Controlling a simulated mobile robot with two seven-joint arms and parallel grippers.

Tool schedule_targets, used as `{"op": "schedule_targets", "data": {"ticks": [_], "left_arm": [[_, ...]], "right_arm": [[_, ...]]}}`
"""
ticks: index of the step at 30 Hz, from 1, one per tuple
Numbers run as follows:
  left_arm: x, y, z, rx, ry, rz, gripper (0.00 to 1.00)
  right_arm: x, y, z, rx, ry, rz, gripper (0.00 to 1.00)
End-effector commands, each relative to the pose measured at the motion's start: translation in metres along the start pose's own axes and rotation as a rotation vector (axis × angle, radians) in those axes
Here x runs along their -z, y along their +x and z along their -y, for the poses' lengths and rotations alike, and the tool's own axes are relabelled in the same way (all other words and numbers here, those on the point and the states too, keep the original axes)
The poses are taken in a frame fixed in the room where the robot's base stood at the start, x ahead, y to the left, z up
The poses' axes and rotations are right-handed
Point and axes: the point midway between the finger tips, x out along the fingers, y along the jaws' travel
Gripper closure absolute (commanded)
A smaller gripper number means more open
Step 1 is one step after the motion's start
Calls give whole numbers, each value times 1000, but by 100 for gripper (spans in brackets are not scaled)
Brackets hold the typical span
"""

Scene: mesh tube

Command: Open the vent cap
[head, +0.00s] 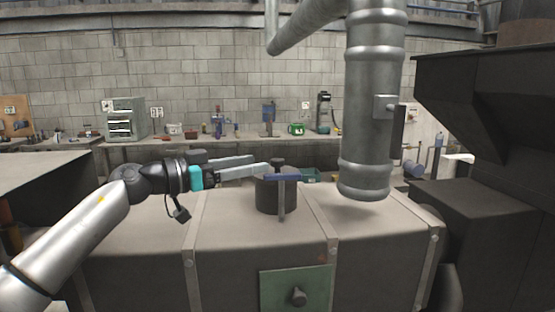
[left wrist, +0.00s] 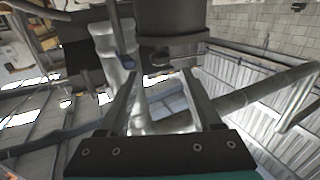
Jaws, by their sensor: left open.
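The vent (head: 276,197) is a short dark cylinder standing upright on top of the grey-brown tank, with a small dark knob on top. A blue-grey bar (head: 284,177) crosses its front near the top, above a thin upright metal strip. My left gripper (head: 262,165) reaches in from the left, its two fingers open and their tips at the vent's upper left edge. In the left wrist view, the open fingers (left wrist: 160,75) have nothing between them, and the dark cylinder (left wrist: 170,22) lies just beyond the tips. Contact cannot be told. My right gripper is out of view.
A thick metal pipe (head: 371,110) hangs over the tank's right part, close to the vent. The tank (head: 235,222) has raised bands and a green plate (head: 296,290) on its front. A large dark machine (head: 490,200) stands at right; a cluttered workbench (head: 180,146) lies behind.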

Motion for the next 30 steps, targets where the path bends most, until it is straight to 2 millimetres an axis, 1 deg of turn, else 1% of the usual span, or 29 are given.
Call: {"op": "schedule_targets", "data": {"ticks": [1, 6, 12, 18, 26, 30], "left_arm": [[1, 11, 0, -2, -2, -3, 35], [0, 39, -1, -2, -1, -2, 35], [0, 61, 0, 0, 0, -1, 35], [0, 69, 0, 1, 1, 1, 35], [0, 70, 0, 0, 1, 1, 35], [0, 70, 0, 1, 1, 1, 49]], "right_arm": [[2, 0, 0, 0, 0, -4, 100], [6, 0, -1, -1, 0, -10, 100], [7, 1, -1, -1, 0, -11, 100], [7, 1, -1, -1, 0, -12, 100], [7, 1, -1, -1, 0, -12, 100], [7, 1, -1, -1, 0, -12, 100]]}}
